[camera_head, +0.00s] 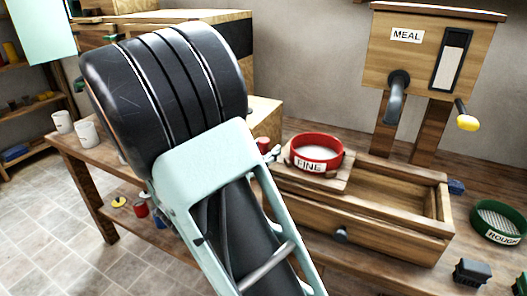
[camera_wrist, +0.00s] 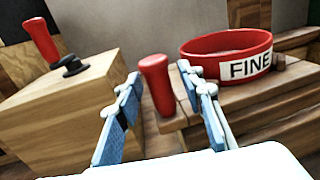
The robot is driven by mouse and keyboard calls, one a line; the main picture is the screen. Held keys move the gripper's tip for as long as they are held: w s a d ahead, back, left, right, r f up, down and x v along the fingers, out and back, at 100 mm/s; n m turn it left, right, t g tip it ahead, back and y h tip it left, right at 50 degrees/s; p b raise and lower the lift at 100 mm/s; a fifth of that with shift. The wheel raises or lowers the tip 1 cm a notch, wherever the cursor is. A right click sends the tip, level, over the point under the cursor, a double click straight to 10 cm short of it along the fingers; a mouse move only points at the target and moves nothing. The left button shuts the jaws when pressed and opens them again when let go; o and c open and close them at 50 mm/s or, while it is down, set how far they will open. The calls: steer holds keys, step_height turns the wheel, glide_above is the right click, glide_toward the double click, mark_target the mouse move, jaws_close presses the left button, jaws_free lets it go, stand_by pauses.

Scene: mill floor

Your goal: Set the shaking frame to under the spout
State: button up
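The shaking frame looks to be the wooden carriage (camera_head: 338,182) at the left end of an open-topped wooden box with a drawer (camera_head: 345,238). It carries the red sieve marked FINE (camera_head: 317,150). A red upright handle (camera_wrist: 157,85) stands at the frame's near edge in the wrist view, left of the sieve. The black spout (camera_head: 396,97) hangs from the MEAL hopper, to the right of the frame. My gripper (camera_wrist: 159,72) is open, with its blue-padded fingers on either side of the handle. I cannot tell if they touch it. My arm hides part of the bench.
A wooden box with a red-handled lever (camera_wrist: 42,40) stands left of my gripper. The green sieve marked ROUGH (camera_head: 498,222) lies at the right. White cups (camera_head: 87,134) stand on the left bench. A yellow-knobbed lever (camera_head: 467,122) juts from the hopper. The box right of the frame is empty.

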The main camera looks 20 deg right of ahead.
jaws_close()
stand_by(0.3)
